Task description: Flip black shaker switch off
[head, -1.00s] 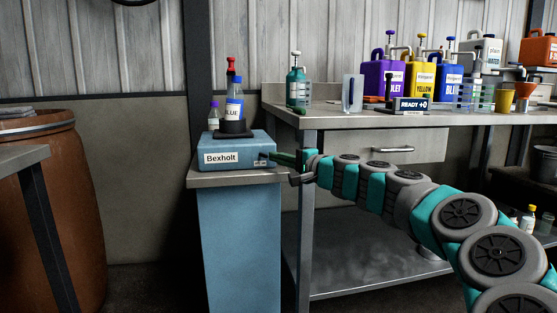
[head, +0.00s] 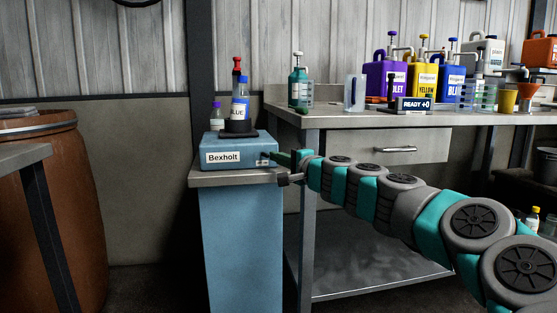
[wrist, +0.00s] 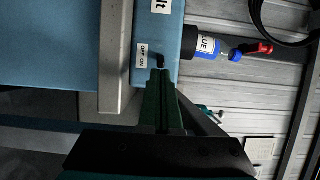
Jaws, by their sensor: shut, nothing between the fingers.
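The shaker is a blue box labelled Bexholt (head: 236,150) on a grey-topped blue stand in the head view. Its OFF ON label (wrist: 142,54) and small black switch (wrist: 160,61) show in the wrist view, with the picture turned sideways. My gripper (wrist: 162,73) is shut and empty. Its green fingertips are right at the switch, by the ON side; whether they touch it I cannot tell. In the head view my gripper (head: 272,156) reaches the box's right front end from the right. A bottle labelled BLUE (head: 240,105) stands on the shaker's black platform (head: 239,130).
A metal workbench (head: 340,121) stands close on the right, carrying coloured jugs and a green pump bottle (head: 298,88). A small bottle (head: 216,117) is behind the shaker. A brown barrel (head: 75,190) stands left. Floor left of the stand is clear.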

